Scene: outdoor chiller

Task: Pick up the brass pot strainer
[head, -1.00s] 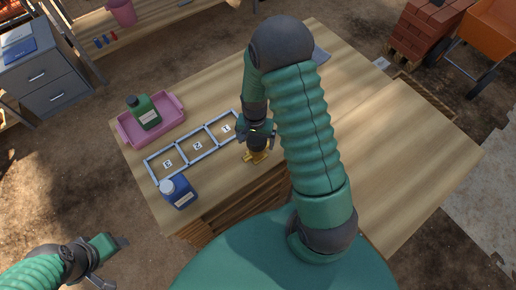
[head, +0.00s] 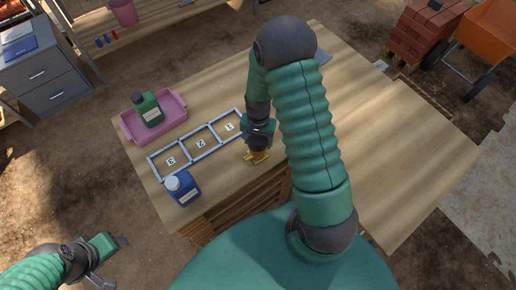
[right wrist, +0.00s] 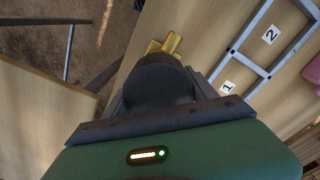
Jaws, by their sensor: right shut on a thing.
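The brass pot strainer (head: 256,157) is a small gold-coloured piece at the near side of the wooden table, just right of the numbered frame. My right gripper (head: 257,145) points down over it and is shut on it. In the right wrist view the brass strainer (right wrist: 168,44) shows beyond the dark gripper parts, which hide much of it. I cannot tell whether it is clear of the tabletop. My left gripper (head: 117,262) is open and empty, off the table at the lower left.
A grey frame with numbered squares (head: 187,141) lies on the table (head: 400,150). A blue bottle (head: 183,189) stands near its left end. A pink tray (head: 178,124) holds a green bottle (head: 149,109). The table's right side is largely clear.

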